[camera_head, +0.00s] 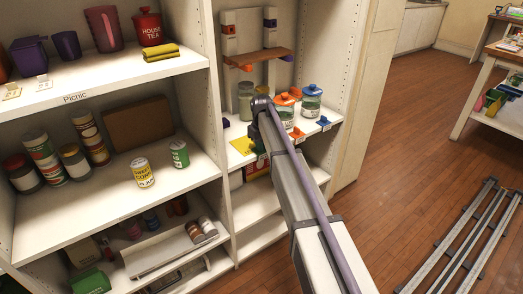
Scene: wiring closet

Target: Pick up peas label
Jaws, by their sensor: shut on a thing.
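My arm reaches from the bottom right into the right-hand shelf bay. Its far end, with my gripper (262,104), is in front of the jars. The fingertips are hard to make out, and what is between them is hidden. A yellow card (243,146) with dark marks shows just left of my arm at the shelf's front. I cannot read it or tell whether it touches the gripper. I cannot make out a peas label anywhere. A small green can (179,154) stands on the left middle shelf beside a yellow sweet corn can (144,173).
Jars with orange lids (285,99) and a blue-lidded jar (312,98) stand close to my arm. An orange clip (297,133) and a blue clip (324,122) sit along that shelf edge. An upright divider (216,70) separates the bays. Open wooden floor (400,160) lies to the right.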

